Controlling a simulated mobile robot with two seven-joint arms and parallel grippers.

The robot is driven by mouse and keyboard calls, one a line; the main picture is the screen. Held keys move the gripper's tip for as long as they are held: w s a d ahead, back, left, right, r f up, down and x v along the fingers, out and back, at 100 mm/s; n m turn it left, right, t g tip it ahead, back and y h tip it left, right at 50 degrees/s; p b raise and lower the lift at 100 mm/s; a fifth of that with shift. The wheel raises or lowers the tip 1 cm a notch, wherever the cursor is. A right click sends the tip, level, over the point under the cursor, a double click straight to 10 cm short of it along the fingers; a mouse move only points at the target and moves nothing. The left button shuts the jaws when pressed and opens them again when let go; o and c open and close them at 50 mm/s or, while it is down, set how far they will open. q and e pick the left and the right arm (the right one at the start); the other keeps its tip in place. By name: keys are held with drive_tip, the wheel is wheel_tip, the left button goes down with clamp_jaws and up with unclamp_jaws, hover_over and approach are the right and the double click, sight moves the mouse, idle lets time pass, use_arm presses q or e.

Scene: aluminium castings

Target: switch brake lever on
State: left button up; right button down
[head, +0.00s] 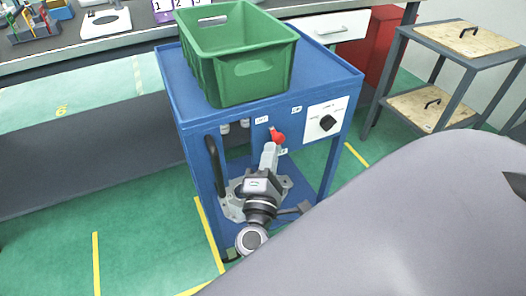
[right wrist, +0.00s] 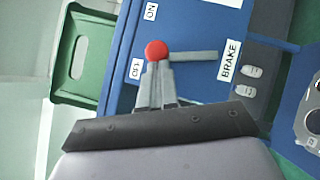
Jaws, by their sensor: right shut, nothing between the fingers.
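The brake lever has a red ball knob (head: 278,136) on the front of the blue cart (head: 197,101), below its top shelf. In the right wrist view the red knob (right wrist: 156,50) sits between the OFF label (right wrist: 136,69) and the ON label (right wrist: 150,12), nearer OFF. A grey stem (right wrist: 195,56) runs from it towards the BRAKE label (right wrist: 229,60). My right gripper (head: 272,147) is shut and empty, its fingertips (right wrist: 157,66) right at the knob; whether they touch cannot be told. My left gripper is not in view.
A green crate (head: 250,68) stands on the cart. A black rotary switch (head: 327,122) is on a white plate right of the lever. A black handle (head: 214,165) is at the cart's left. A grey rack (head: 398,50) stands right.

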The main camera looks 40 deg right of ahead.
drive_tip(key=s+d+r+m+g+y+p, duration=0.1)
drive_tip(key=d+r+m+g+y+p, duration=0.1)
drive_tip(key=d+m+p, duration=0.3)
drive_tip(key=shift+s+d+r+m+g+y+p, duration=0.15)
drive_tip(key=shift+d+m+g+y+p, duration=0.05)
drive_tip(key=shift+m+g+y+p, duration=0.85)
idle(0.4)
